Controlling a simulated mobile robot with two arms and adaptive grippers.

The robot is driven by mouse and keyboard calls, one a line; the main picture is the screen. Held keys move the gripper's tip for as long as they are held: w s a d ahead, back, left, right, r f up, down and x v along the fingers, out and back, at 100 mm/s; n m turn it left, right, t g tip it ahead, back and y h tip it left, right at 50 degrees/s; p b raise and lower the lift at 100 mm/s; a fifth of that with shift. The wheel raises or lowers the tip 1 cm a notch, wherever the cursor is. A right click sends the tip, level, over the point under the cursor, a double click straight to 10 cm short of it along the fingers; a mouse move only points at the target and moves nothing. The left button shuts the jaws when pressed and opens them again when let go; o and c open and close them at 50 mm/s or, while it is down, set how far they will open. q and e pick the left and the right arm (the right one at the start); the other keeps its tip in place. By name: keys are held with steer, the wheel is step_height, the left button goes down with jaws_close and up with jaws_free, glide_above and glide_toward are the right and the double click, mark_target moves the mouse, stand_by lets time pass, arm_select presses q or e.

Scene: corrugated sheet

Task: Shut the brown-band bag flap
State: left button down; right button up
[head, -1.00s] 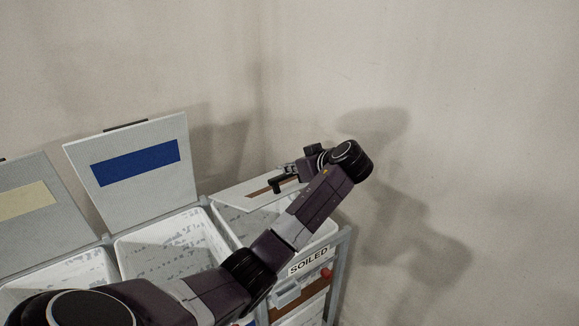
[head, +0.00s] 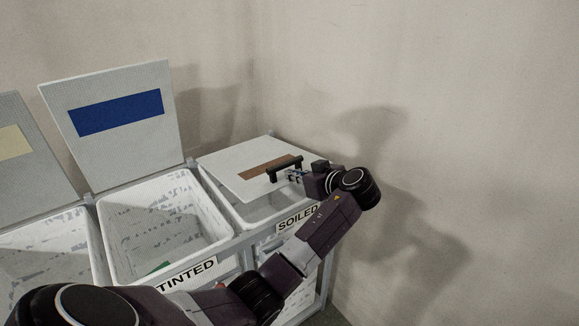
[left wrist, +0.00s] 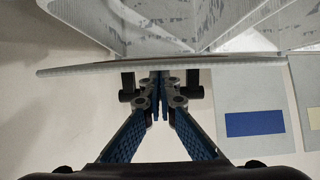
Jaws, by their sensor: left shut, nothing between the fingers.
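The brown-band flap is a white panel (head: 226,163) with a brown strip (head: 267,166) and a black bar handle (head: 284,167). It is lowered over the SOILED bag (head: 237,212) but its front edge stands above the rim, leaving a gap. My left gripper (head: 290,175) is at the handle, its fingers shut and empty. In the left wrist view the flap shows nearly edge-on (left wrist: 90,69). The gripper's closed fingertips (left wrist: 160,76) lie between the handle's two posts, close to the panel; I cannot tell whether they touch. My right gripper is not in view.
The blue-band flap (head: 115,118) stands open behind the TINTED bag (head: 187,205). A pale-yellow-band flap (head: 15,165) stands open at the left. A grey frame (head: 325,255) carries the bags. A bare wall (head: 450,120) is close on the right.

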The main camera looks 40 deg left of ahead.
arm_select(q)
steer(key=f, duration=0.1)
steer(key=f+b, duration=0.1)
steer(key=f, duration=0.1)
steer(key=shift+s+d+f, duration=0.15)
steer(key=shift+d+f, duration=0.05)
steer(key=shift+d, duration=0.2)
steer(key=shift+d+f+b, duration=0.15)
steer(key=shift+f+b, duration=0.55)
steer(key=shift+f, duration=0.05)
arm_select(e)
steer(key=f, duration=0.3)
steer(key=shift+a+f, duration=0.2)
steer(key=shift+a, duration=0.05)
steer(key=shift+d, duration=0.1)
